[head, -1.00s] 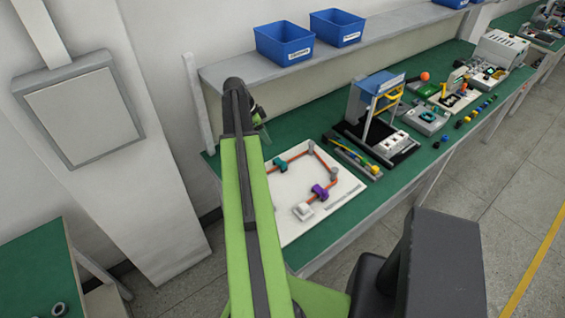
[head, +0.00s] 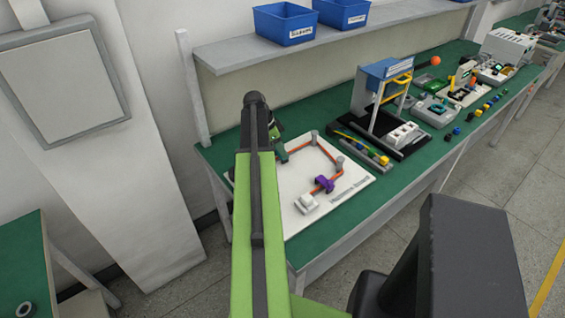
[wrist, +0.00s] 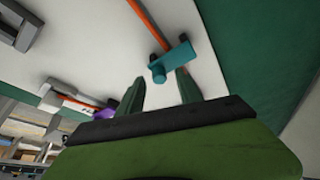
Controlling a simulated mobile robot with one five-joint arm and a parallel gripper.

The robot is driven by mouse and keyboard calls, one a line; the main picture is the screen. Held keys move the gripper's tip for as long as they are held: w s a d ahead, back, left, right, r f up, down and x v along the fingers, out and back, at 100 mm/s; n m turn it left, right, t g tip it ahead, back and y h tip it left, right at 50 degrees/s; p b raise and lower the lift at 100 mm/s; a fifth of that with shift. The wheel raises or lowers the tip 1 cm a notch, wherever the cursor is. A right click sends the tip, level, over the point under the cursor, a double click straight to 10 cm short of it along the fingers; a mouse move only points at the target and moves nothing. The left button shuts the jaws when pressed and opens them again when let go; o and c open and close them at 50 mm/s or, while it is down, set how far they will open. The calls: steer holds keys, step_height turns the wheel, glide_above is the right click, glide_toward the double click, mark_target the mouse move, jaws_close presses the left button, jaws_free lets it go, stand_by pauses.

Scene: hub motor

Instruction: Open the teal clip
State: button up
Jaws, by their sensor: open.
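The teal clip (wrist: 171,62) sits on the orange cable (wrist: 148,24) over the white board, just beyond my fingertips in the wrist view. My gripper (wrist: 160,84) is open, its two green fingers apart and nothing held between them. The clip lies ahead of the gap, nearer the right finger, whose tip looks very close to it; I cannot tell whether they touch. In the head view my gripper (head: 281,150) is over the upper left of the white board (head: 345,200), and the teal clip is not distinguishable there, apparently hidden by my arm.
A purple clip (head: 323,184) sits on the same cable, farther to the right, with a white block (head: 306,203) beside it. Grey posts (head: 340,162) hold the cable. A black stand with a blue top (head: 386,75) is right of the board. A shelf with blue bins (head: 285,24) is behind.

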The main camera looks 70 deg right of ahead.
steer(key=shift+s+d+f, duration=0.15)
steer(key=shift+s+f, duration=0.05)
steer(key=shift+f, duration=0.45)
steer(key=shift+r, duration=0.1)
jaws_close()
stand_by(0.8)
